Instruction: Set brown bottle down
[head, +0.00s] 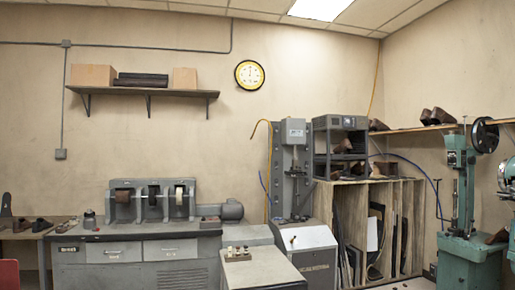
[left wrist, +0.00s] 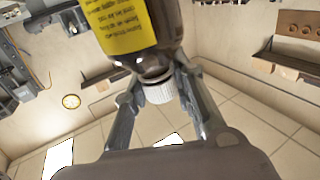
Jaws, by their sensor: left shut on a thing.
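The brown bottle (left wrist: 168,22) has a yellow label with dark print and a white ribbed cap. In the left wrist view it fills the top middle, with its cap toward the ceiling, so it looks roughly upright. My left gripper (left wrist: 157,82) is shut on it, the fingers on both sides near its neck and cap. The bottle's base is out of frame, and I cannot tell what is under it. Neither gripper shows in the head view, and my right gripper is in no view.
A grey workbench (head: 140,250) with a grinder (head: 152,200) is left. A grey machine (head: 305,240), wooden rack (head: 400,215) and green stitcher (head: 465,255) stand right. The low table's front part is clear.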

